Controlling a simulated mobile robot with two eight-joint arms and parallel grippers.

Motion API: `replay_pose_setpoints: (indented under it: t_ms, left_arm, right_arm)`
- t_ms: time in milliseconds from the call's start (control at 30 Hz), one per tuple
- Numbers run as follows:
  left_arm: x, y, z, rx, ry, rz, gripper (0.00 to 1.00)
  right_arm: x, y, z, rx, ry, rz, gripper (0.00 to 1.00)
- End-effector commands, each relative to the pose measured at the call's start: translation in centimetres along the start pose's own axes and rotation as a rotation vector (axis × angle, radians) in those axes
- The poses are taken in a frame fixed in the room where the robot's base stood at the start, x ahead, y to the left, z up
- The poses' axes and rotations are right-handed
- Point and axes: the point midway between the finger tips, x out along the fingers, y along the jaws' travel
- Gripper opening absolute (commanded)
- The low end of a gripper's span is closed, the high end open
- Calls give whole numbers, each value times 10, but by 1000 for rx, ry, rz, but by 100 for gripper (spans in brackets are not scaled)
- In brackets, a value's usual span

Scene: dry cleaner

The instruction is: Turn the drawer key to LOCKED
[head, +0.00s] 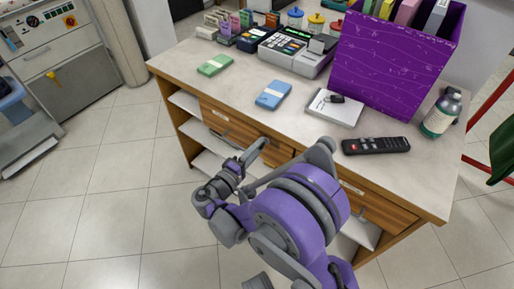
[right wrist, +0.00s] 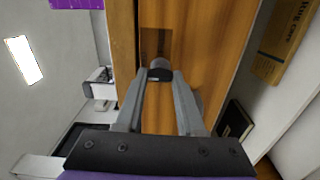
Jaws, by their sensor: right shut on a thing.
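The drawer key shows in the right wrist view as a small dark round piece (right wrist: 160,72) against the wooden drawer front (right wrist: 205,35). The two grey fingers of my right gripper (right wrist: 160,80) are shut on it, one on each side. In the head view, my right gripper (head: 262,144) is at the drawer front under the counter's front edge, and the key is hidden there. I cannot read any LOCKED mark or tell the key's angle. My left gripper is not in view.
The counter (head: 215,90) holds a green pad (head: 215,65), a blue pad (head: 272,95), a notebook (head: 330,113), a remote (head: 376,145), a bottle (head: 440,115), a purple box (head: 385,65) and a card terminal (head: 283,48). Open shelves (head: 215,165) lie below.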

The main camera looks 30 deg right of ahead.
Motion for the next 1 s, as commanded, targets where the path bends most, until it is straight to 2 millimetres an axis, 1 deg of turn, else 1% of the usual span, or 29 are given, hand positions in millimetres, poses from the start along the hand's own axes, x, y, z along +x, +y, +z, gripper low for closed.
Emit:
replay_pose_setpoints:
  t_ms: [200,633,667,700,767,800,833,1000]
  left_arm:
    - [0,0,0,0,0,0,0]
    - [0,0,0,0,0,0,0]
    - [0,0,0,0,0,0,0]
    - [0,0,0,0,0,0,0]
    - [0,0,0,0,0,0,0]
    - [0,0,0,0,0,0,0]
    - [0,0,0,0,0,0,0]
    - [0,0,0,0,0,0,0]
  right_arm:
    - [0,-1,1,-45,-2,-2,0]
    - [0,-1,1,-53,-2,-2,0]
    - [0,-1,1,-53,-2,-2,39]
    - [0,-1,1,-53,-2,-2,46]
    - [0,-1,1,-53,-2,-1,57]
    - [0,-1,1,-53,-1,-1,64]
    - [0,0,0,-52,-1,-1,68]
    - [0,0,0,-52,-1,-1,68]
